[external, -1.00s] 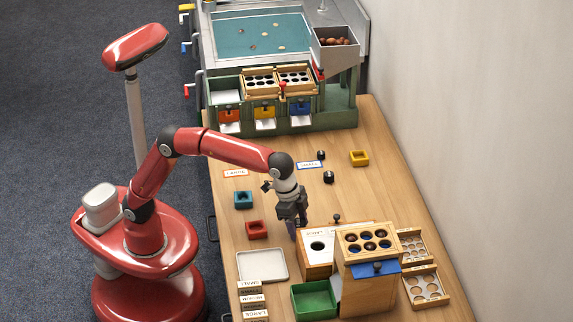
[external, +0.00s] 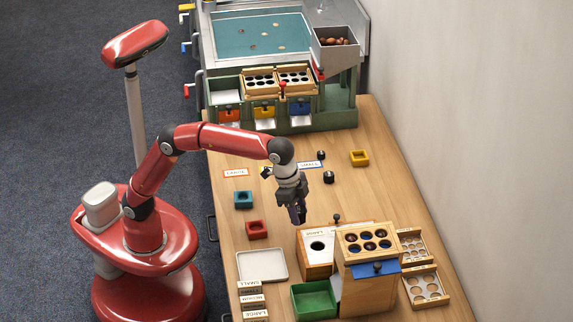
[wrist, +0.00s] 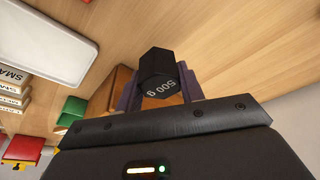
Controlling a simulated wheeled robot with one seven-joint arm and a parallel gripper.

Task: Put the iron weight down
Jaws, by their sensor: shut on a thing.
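The iron weight (wrist: 158,72) is a black block with several flat sides, marked "500 g" in white, in the wrist view. My gripper (wrist: 160,84) is shut on it, with one dark purple finger on each side. The weight cannot be made out there. The wrist view shows bare wood beyond the weight; the height above it is hard to judge.
A white tray (external: 262,265), a red block (external: 257,229) and a teal block (external: 243,200) lie left of my gripper. A green bin (external: 314,300) and a tall wooden box (external: 368,290) stand in front. Small black pieces (external: 328,177) stand behind. The table's right middle is clear.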

